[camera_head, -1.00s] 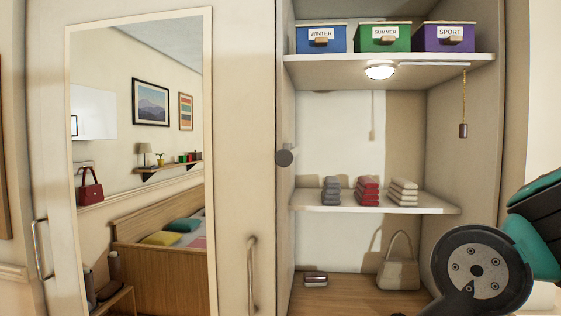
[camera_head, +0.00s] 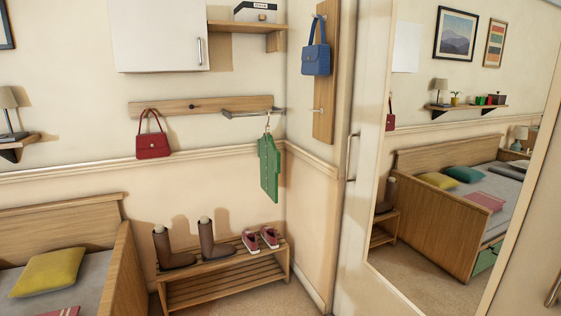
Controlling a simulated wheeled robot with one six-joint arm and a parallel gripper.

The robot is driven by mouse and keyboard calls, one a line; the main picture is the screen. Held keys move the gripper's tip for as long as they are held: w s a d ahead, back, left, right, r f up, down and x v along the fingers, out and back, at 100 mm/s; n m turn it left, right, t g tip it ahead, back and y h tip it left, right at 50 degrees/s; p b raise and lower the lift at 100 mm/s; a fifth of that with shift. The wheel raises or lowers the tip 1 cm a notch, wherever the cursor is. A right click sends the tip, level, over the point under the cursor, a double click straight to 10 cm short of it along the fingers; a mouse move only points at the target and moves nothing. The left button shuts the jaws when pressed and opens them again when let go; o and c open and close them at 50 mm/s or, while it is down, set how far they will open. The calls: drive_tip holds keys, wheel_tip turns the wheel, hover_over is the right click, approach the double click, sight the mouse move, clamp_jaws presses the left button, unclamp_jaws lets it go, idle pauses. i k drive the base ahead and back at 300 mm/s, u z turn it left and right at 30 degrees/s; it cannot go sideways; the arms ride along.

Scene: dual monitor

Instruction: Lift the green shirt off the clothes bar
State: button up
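The green shirt (camera_head: 269,168) hangs on a hanger from the clothes bar (camera_head: 254,113) on the wall near the room corner. The bar sticks out from the right end of a wooden wall rail (camera_head: 165,106). The shirt is seen nearly edge-on, above the right end of the shoe bench. My gripper and arm are not in this view.
A shoe bench (camera_head: 225,279) with brown boots (camera_head: 210,240) and red shoes (camera_head: 261,239) stands below the shirt. A red handbag (camera_head: 153,144) hangs left of it and a blue bag (camera_head: 316,58) right of it. A bed (camera_head: 69,260) fills the lower left. A mirror door (camera_head: 450,130) is at right.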

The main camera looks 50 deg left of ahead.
sight(268, 153)
drive_tip(key=u, duration=1.95)
drive_tip(key=i, duration=2.95)
drive_tip(key=z, duration=0.05)
